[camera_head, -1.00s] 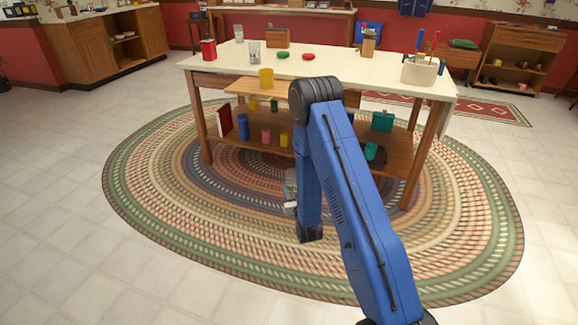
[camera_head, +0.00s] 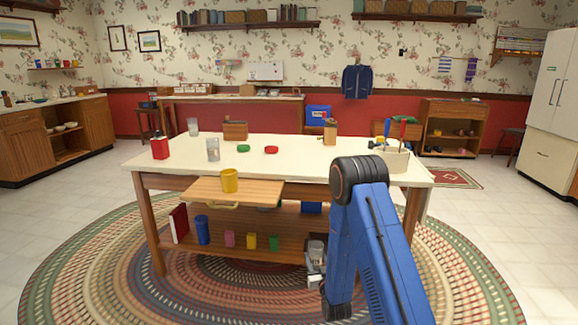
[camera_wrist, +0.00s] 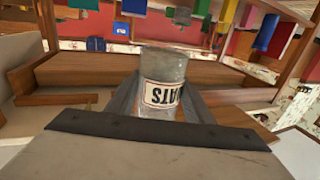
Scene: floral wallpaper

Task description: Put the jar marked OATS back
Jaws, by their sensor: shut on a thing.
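The jar marked OATS (camera_wrist: 163,75) is a clear glass jar with a white label, held between the fingers of my gripper (camera_wrist: 155,100). In the wrist view its label reads upside down. In the head view the jar (camera_head: 316,248) shows small beside my blue arm, low in front of the table's lower shelf, with my gripper (camera_head: 315,268) around it. My gripper is shut on the jar. Two similar clear jars stand on the table: one near the middle left (camera_head: 213,150) and one at the back left (camera_head: 193,127). Their labels are too small to read.
The white-topped table (camera_head: 300,165) has a pulled-out wooden board (camera_head: 262,190) with a yellow mug (camera_head: 229,181). A red canister (camera_head: 160,148), a wooden box (camera_head: 235,130) and a utensil crock (camera_head: 393,160) stand on top. The lower shelf (camera_head: 215,248) holds several coloured things. Wall shelves (camera_head: 250,25) hang behind.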

